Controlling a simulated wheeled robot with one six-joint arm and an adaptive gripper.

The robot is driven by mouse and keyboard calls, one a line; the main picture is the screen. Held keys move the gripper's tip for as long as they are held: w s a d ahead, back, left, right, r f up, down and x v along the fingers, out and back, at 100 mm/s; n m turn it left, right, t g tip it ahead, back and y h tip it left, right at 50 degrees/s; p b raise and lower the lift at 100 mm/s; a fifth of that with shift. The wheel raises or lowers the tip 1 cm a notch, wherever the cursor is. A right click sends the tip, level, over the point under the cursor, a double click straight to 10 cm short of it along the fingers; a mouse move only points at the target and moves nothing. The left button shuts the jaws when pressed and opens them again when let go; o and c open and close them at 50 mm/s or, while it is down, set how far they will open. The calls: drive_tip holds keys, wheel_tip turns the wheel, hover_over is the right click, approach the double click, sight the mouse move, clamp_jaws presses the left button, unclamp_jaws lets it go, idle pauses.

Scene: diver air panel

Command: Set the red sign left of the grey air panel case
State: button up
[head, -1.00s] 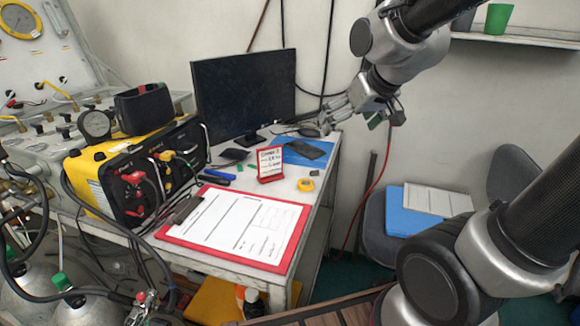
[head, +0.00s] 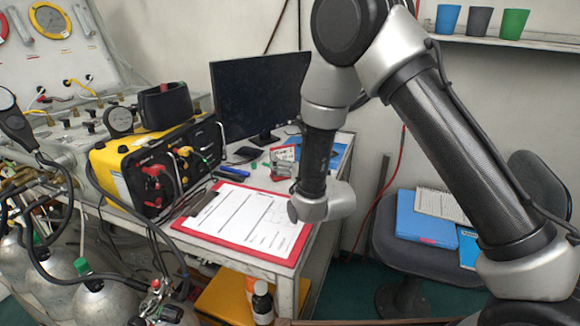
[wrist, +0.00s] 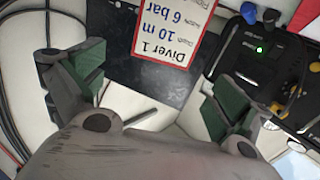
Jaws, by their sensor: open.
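The red sign (head: 284,153), a small red-framed card, stands on the table behind the clipboard in the head view, partly covered by my arm. In the wrist view the sign (wrist: 172,32) appears upside down, reading "Diver 1, 10 m, 6 bar", ahead of my open fingers. My gripper (wrist: 150,85) has green-padded fingers spread apart with nothing held between them. In the head view my gripper (head: 284,172) is low beside the sign, mostly hidden by my wrist. The grey air panel case (head: 75,140), with gauges and valves, is at the far left.
A yellow and black box (head: 150,165) with cables stands between the grey case and the sign. A red clipboard (head: 245,220) covers the table's front. A monitor (head: 258,95) stands behind. Hoses and cylinders (head: 95,295) crowd the lower left.

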sight(283, 149)
drive_tip(key=x, duration=0.7)
drive_tip(key=shift+s+f, duration=0.1)
drive_tip(key=shift+f, duration=0.05)
drive_tip(key=shift+c, duration=0.4)
